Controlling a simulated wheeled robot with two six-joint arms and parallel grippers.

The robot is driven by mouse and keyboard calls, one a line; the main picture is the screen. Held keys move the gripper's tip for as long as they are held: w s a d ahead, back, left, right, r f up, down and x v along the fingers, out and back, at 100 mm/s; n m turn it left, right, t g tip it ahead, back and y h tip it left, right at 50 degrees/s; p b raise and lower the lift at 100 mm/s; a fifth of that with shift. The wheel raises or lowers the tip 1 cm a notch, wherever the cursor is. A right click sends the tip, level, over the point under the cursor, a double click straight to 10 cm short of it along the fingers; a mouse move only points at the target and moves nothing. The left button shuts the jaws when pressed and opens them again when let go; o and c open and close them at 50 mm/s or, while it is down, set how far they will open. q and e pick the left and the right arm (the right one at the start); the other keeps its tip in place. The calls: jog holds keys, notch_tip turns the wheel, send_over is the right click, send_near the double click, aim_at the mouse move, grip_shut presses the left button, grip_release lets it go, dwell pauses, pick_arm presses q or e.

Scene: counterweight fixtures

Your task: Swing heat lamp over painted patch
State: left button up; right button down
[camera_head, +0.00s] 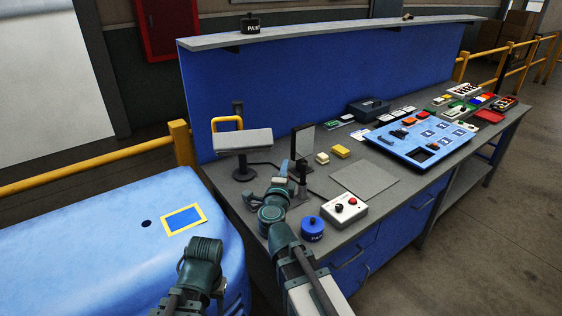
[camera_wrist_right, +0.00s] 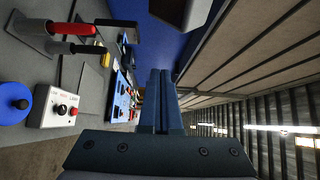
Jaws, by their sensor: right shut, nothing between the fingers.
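The heat lamp (camera_head: 242,141) is a grey slab-shaped head with a yellow handle (camera_head: 227,123), on a dark post at the left end of the bench. The painted patch (camera_head: 183,218) is a blue rectangle inside a yellow border on the blue body panel (camera_head: 120,232) at left. The lamp head is over the bench, not over the patch. My right gripper (camera_head: 284,168) is to the right of the lamp, apart from it. In the right wrist view its fingers (camera_wrist_right: 160,100) are shut and empty; part of a grey head (camera_wrist_right: 183,12) shows above them. My left gripper is out of view.
A control box (camera_head: 344,208) with a red button and a blue paint pot (camera_head: 312,228) stand near the bench's front edge. An upright plate (camera_head: 303,142) stands behind my right gripper. A yellow rail (camera_head: 90,165) runs behind the body panel.

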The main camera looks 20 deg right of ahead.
jog(key=x, duration=1)
jog(key=a, duration=0.4)
jog(key=shift+a, duration=0.1)
